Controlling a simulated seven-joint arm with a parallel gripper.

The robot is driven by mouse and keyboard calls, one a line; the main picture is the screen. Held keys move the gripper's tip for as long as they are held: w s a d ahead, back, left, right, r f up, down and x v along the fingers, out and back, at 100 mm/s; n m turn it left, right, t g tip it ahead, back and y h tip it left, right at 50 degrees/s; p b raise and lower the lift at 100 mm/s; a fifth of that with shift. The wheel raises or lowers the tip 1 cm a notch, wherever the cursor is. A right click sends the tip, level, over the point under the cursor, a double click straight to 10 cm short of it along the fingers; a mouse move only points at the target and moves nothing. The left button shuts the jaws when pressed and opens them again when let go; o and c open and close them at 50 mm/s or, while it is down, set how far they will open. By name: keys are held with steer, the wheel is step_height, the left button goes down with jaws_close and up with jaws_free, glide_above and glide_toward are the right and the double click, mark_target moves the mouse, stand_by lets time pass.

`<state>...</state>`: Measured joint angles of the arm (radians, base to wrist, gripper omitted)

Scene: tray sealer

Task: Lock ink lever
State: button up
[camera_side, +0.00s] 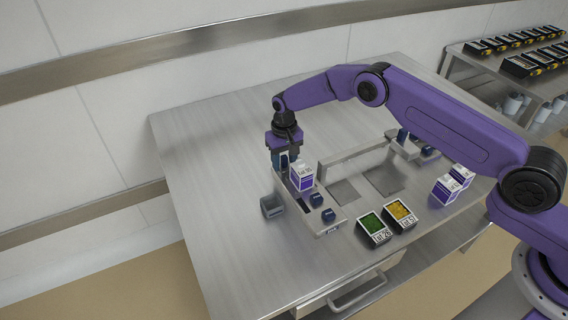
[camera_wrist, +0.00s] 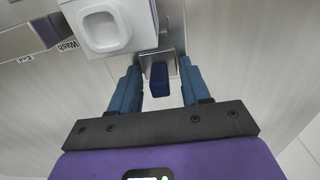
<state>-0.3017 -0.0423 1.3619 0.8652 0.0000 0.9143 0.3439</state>
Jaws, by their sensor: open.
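My gripper (camera_side: 283,160) is open and points down at the left end of the sealer's control strip (camera_side: 331,230). In the wrist view, its two blue fingers (camera_wrist: 160,88) stand on either side of a small dark blue lever (camera_wrist: 160,76) on a grey bracket, with a gap visible on each side. I take this to be the ink lever. No label for it is readable, and its lock position cannot be told. In the side view this lever is hidden behind the fingers and the carton.
Two blue knobs (camera_side: 316,200) (camera_side: 328,215) and an open grey bin (camera_side: 271,207) are nearby.

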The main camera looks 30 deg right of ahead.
steer(key=c, duration=0.5)
steer(key=shift+d, duration=1.55)
steer(key=o, duration=0.5)
step_height(320, 180, up, 7)
